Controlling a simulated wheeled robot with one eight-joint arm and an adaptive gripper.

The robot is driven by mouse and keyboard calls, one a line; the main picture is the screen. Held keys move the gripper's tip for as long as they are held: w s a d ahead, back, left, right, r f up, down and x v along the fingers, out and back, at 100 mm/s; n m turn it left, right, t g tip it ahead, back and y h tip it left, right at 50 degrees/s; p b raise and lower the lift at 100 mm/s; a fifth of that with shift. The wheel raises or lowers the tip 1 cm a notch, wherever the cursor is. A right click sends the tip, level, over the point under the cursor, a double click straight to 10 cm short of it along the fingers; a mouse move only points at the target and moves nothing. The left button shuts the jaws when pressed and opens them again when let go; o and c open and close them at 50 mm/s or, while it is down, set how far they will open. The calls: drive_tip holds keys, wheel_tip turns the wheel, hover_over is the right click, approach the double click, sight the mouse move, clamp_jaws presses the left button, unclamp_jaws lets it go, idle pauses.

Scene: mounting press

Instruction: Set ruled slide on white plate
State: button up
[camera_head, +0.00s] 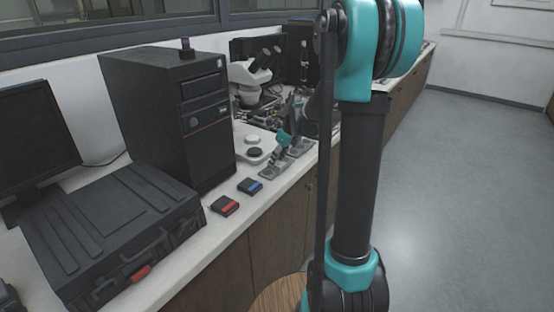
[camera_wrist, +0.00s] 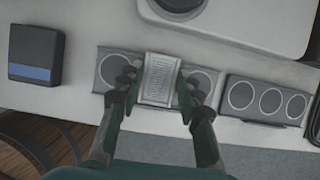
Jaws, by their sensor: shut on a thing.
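The ruled slide (camera_wrist: 160,78), a pale grey rectangle with fine lines, sits between the two fingers of my gripper (camera_wrist: 158,88) in the wrist view. My gripper is shut on its sides. The slide is over the middle of a grey holder (camera_wrist: 107,70) with round marks; I cannot tell if it still touches it. A white plate (camera_wrist: 232,30) with a dark disc (camera_wrist: 180,3) lies just beyond, at the top. In the head view my gripper (camera_head: 283,142) is small beside the white plate (camera_head: 266,143), and the slide is too small to make out.
A second grey holder with three circles (camera_wrist: 264,100) lies to the right. A blue-striped dark box (camera_wrist: 36,54) lies left, and a red-marked box (camera_head: 225,206) nearer. A black computer tower (camera_head: 170,110) and a microscope (camera_head: 250,75) stand at the back of the counter.

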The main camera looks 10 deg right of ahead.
drive_tip(key=shift+f, duration=0.1)
drive_tip(key=o, duration=1.1)
drive_tip(key=v, duration=1.2)
drive_tip(key=s+f+n+h, duration=0.1)
drive_tip(key=s+f+n, duration=0.7)
drive_tip(key=s+n, duration=0.4)
drive_tip(key=s+f+n+t+h, duration=0.1)
drive_tip(key=s+f+n+h, duration=0.1)
drive_tip(key=s+f+n, duration=0.7)
drive_tip(key=s+n, duration=0.3)
drive_tip(key=n, duration=0.3)
drive_tip(key=shift+s+d+f, duration=0.2)
drive_tip(key=shift+s+d, duration=0.2)
drive_tip(key=shift+o, duration=0.5)
